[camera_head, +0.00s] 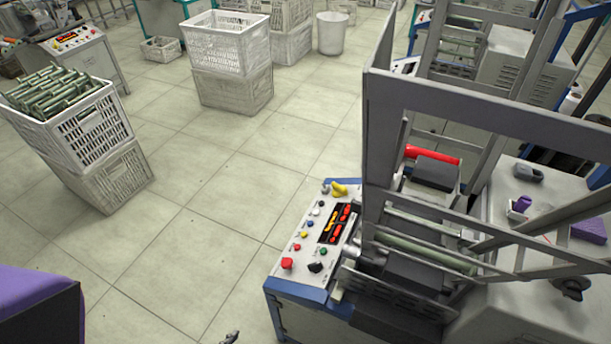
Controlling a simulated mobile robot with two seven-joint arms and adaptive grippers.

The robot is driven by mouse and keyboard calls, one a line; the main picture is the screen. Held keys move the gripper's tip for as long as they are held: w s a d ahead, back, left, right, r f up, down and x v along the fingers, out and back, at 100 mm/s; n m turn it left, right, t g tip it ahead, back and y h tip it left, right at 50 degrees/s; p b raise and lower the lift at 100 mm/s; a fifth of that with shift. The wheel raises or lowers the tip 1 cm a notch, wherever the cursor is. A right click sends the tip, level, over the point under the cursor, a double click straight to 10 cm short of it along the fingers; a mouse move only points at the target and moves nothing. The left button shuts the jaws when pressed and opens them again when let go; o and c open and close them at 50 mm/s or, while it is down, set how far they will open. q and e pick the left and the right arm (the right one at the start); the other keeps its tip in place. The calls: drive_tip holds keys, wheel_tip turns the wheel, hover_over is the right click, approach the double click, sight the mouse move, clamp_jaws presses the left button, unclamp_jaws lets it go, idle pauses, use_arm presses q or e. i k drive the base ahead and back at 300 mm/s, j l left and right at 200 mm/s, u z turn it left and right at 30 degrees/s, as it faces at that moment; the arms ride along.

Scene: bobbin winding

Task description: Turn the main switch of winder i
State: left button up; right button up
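A winder (350,295) stands at the lower right; no label tells me whether it is winder i. Its sloped control panel (283,251) faces left. The panel carries a black knob (315,267), a red button (287,263), several small coloured buttons and a red-orange display (339,223). A yellow part (339,189) sits at its far end. Which control is the main switch is not marked legibly. A small dark tip at the bottom edge seems to be my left gripper (232,338), apart from the panel; its fingers are mostly cut off. My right gripper is not seen.
A grey frame (480,115) rises over the winder's right part. A white crate of green bobbins (90,135) stands on another at left, with more stacked crates (233,85) behind. A purple and black object (40,305) fills the lower left corner. Tiled floor between is clear.

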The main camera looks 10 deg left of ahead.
sight(339, 190)
drive_tip(key=j+u, duration=0.1)
drive_tip(key=i+j+z, duration=0.1)
drive_tip(key=j+z, duration=0.2)
drive_tip(key=j, duration=0.2)
drive_tip(key=j+z, duration=0.35)
drive_tip(key=j, duration=0.15)
drive_tip(key=j+z, duration=0.3)
drive_tip(key=j, duration=0.2)
drive_tip(key=j+z, duration=0.35)
drive_tip(key=j, duration=0.2)
drive_tip(key=i+j+z, duration=0.2)
drive_tip(key=j+z, duration=0.15)
drive_tip(key=j, duration=0.15)
drive_tip(key=k, duration=0.05)
